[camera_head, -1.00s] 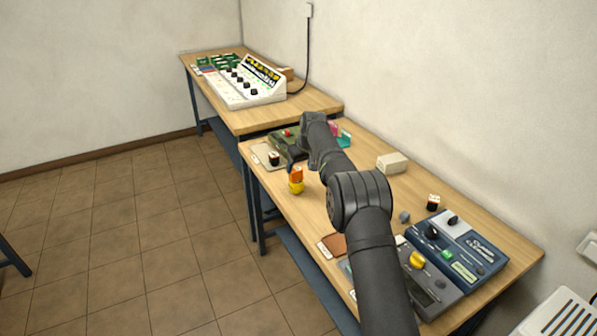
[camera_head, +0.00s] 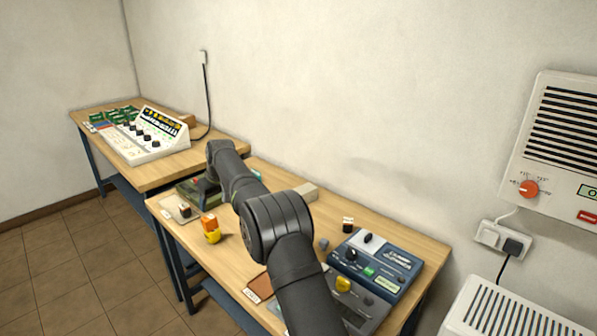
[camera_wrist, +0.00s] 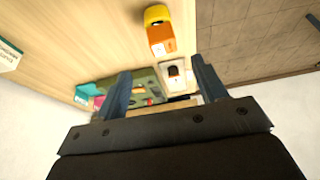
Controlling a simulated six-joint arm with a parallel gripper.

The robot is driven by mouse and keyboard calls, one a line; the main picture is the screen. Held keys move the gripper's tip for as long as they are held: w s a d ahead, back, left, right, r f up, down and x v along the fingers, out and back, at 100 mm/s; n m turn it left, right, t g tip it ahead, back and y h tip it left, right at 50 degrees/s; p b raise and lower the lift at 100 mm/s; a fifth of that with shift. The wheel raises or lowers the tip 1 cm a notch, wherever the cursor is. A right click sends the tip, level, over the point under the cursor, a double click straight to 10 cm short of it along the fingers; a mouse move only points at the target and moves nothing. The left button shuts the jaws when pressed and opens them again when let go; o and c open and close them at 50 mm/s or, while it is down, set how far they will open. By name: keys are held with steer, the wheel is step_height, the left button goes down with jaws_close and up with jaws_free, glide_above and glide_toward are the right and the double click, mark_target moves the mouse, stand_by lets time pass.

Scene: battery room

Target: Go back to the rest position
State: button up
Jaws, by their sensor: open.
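My gripper (camera_wrist: 160,70) shows in the wrist view with its two dark fingers spread apart and nothing between them. It points over the far end of the near table (camera_head: 236,240), near an olive-green device (camera_wrist: 147,84). In the head view my own arm reaches along the table and hides the gripper's fingers. The device (camera_head: 195,190) shows partly there, left of my wrist. A pale mat (camera_wrist: 187,82) with a small dark-and-white block on it lies beside the device. An orange block (camera_head: 209,222) rests on a yellow block (camera_head: 213,237) near the front edge.
A blue instrument (camera_head: 388,263), a grey one with a yellow knob (camera_head: 343,285), a white box (camera_head: 303,191) and a small dark block (camera_head: 347,224) stand near my arm. A mixer-like panel (camera_head: 153,137) sits on the far table. The wall runs behind; a heater (camera_head: 568,150) hangs right.

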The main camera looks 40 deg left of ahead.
mark_target(212, 219)
steer(key=x, duration=1.1)
steer(key=shift+f, duration=0.45)
steer(key=shift+r, duration=0.15)
